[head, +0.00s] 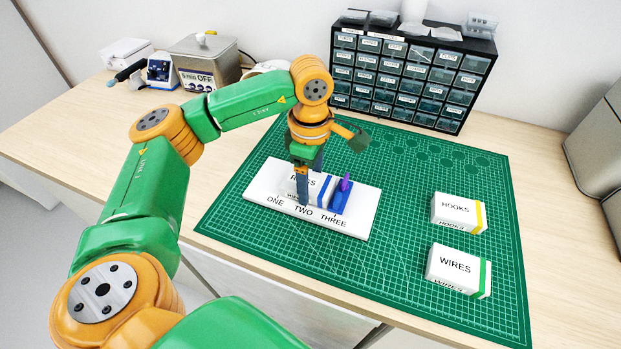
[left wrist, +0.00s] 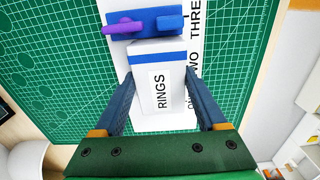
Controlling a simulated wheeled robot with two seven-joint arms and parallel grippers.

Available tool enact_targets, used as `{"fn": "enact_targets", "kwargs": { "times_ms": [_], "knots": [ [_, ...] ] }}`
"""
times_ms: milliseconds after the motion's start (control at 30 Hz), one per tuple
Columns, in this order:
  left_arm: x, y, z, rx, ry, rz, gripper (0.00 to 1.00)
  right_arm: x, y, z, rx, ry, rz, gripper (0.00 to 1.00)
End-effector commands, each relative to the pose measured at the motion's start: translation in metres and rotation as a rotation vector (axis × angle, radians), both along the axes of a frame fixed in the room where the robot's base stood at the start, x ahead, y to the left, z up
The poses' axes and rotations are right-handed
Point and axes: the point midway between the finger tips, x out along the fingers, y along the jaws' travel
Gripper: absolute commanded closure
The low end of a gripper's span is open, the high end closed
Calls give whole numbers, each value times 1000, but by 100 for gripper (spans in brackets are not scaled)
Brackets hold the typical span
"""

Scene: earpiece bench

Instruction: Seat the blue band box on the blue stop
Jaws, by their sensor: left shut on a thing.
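The blue band box (head: 313,184), a white box labelled RINGS, is on the white board (head: 358,225) marked ONE TWO THREE. It also shows in the left wrist view (left wrist: 162,88), its banded end facing the blue stop (left wrist: 166,22). The stop (head: 341,199) sits at the THREE end and carries a purple lever-like piece (left wrist: 124,28). Box and stop are very close; I cannot tell whether they touch. My left gripper (head: 304,190) points down and is shut on the box, one finger on each side. It partly hides the box in the head view. My right gripper is out of view.
A HOOKS box (head: 455,211) with a yellow band and a WIRES box (head: 455,267) with a green band stand on the right of the green mat (head: 400,290). A drawer cabinet (head: 410,75) stands behind. The mat between board and boxes is clear.

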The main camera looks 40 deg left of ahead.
Motion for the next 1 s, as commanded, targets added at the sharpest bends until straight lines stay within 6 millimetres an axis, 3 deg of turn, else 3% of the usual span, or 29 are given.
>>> {"fn": "enact_targets", "kwargs": {
  "times_ms": [167, 200, 267, 533, 800, 1000],
  "knots": [
    [-1, -1, -1, -1, 4, -1, 100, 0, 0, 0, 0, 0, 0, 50],
    [-1, -1, -1, -2, 4, -1, 15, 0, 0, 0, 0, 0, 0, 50],
    [-1, -1, -1, -2, 4, -1, 0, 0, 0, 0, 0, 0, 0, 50],
    [0, -1, 4, -2, 0, 0, 0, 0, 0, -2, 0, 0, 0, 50],
    [1, -1, 60, -2, 0, 0, 0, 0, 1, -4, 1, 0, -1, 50],
    [0, 0, 70, -2, 3, -1, 0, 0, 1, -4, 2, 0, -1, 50]
  ]
}}
